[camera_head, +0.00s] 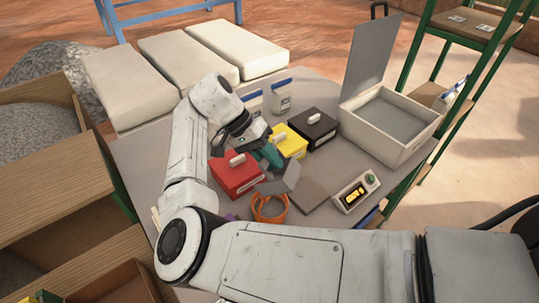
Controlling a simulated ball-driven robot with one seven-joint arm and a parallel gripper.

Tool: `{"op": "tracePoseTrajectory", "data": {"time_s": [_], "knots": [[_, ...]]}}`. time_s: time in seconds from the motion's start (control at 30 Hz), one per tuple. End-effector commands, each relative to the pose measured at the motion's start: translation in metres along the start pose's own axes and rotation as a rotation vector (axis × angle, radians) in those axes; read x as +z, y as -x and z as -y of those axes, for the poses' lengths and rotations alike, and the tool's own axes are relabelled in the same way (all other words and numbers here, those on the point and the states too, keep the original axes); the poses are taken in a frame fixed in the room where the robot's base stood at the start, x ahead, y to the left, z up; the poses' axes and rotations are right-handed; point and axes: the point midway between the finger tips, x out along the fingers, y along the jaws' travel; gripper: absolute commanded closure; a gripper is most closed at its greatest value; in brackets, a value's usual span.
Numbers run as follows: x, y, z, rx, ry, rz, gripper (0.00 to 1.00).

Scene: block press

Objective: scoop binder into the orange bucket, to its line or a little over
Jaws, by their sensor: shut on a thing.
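My gripper (264,150) is shut on the teal handle of a grey scoop (285,179). The scoop is above and just beyond the orange bucket (269,209), partly overlapping its rim in the picture. I cannot tell whether the scoop holds anything. The bucket stands on the grey table, and its line and contents cannot be made out. An open white bin (427,123) with grey material inside stands at the table's right, its lid raised; no label shows whether this is the binder.
Red (230,181), yellow (293,148) and black (318,121) lidded boxes stand behind the bucket. A scale (356,192) with a lit display is to the right. Wooden bins (88,163) are at left. My arm hides the table's front.

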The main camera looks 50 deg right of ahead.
Motion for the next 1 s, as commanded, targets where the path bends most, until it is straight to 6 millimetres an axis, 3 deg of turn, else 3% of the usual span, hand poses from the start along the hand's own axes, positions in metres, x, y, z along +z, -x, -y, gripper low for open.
{"op": "tracePoseTrajectory", "data": {"time_s": [0.6, 1.0], "knots": [[0.0, 0.027, -0.022, -0.65, -0.004, 0.0, 1.0], [0.0, 0.028, -0.023, -0.692, 0.0, 0.0, 1.0]]}}
